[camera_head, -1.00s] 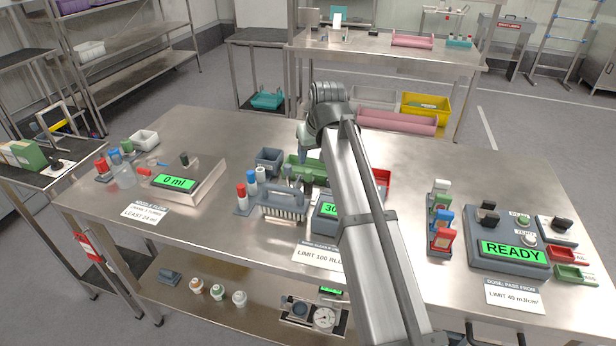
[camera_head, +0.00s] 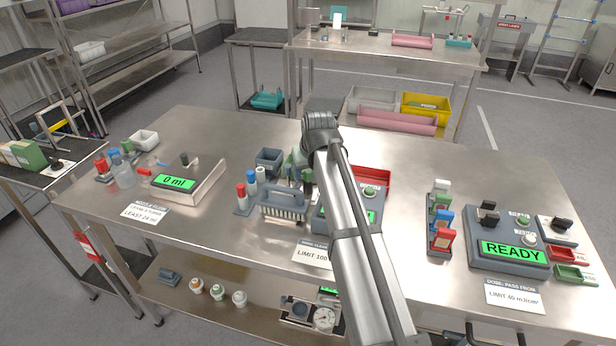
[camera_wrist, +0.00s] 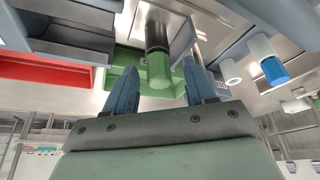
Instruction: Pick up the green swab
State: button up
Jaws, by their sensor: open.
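The green swab (camera_wrist: 158,68), with a bright green end and a dark section beyond it, shows in the wrist view between the two blue-grey fingers of my gripper (camera_wrist: 160,85). The fingers stand apart on either side of it and are not closed on it. In the head view my gripper (camera_head: 301,184) is low behind the grey brush-like block, and the swab there is hidden or cannot be told apart. A green tray (camera_wrist: 122,60) lies beyond the fingers in the wrist view.
A blue swab (camera_head: 251,189), a red swab (camera_head: 241,193) and a white one stand in a rack left of my gripper. The grey brush-like block (camera_head: 282,203) is close in front. A red tray (camera_head: 377,176) and a display box (camera_head: 369,216) are at right.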

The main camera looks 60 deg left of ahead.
grip_shut()
dwell(0.5)
